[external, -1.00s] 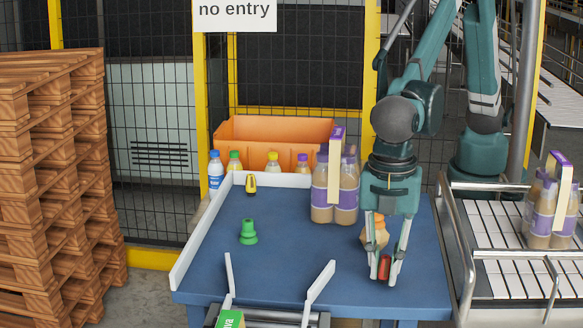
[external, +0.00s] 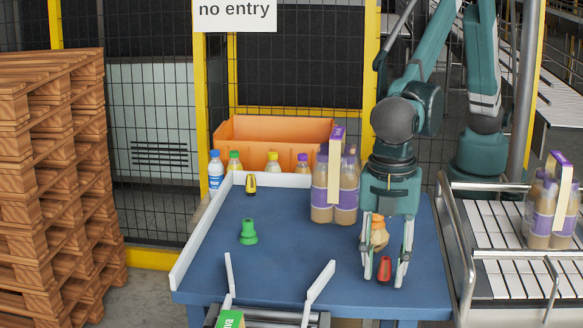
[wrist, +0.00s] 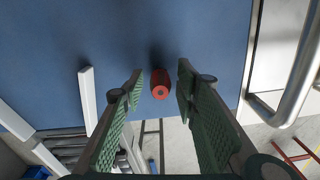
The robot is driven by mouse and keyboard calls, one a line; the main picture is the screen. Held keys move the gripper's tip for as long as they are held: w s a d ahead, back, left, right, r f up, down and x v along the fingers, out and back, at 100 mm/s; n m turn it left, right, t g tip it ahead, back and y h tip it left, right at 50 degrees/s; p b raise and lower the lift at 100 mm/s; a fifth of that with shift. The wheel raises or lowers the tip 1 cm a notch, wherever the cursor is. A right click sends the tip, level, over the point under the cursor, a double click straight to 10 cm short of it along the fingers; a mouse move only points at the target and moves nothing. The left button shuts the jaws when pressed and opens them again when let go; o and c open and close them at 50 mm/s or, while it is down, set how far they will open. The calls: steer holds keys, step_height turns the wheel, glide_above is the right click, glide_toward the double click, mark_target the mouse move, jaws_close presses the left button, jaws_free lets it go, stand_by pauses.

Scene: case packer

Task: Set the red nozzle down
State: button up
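The red nozzle (external: 385,269) rests on the blue table (external: 285,255) near its front right. My gripper (external: 385,283) is above and around it, with one finger on each side. In the wrist view the red nozzle (wrist: 159,84) lies between the open fingers of my gripper (wrist: 160,82), with a visible gap on both sides. Its dark hollow end faces the camera. Nothing is held.
An orange object (external: 378,233) stands just behind my fingers. A green nozzle (external: 248,232) and a yellow-black item (external: 251,184) are to the left. A bottle pack (external: 322,200) stands at the back. White guide rails (external: 318,283) rise at the front edge.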

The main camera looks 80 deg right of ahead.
mark_target(396, 270)
step_height(396, 270, up, 12)
steer(key=shift+b, duration=0.3)
stand_by(0.4)
steer(key=shift+r, duration=0.1)
stand_by(0.4)
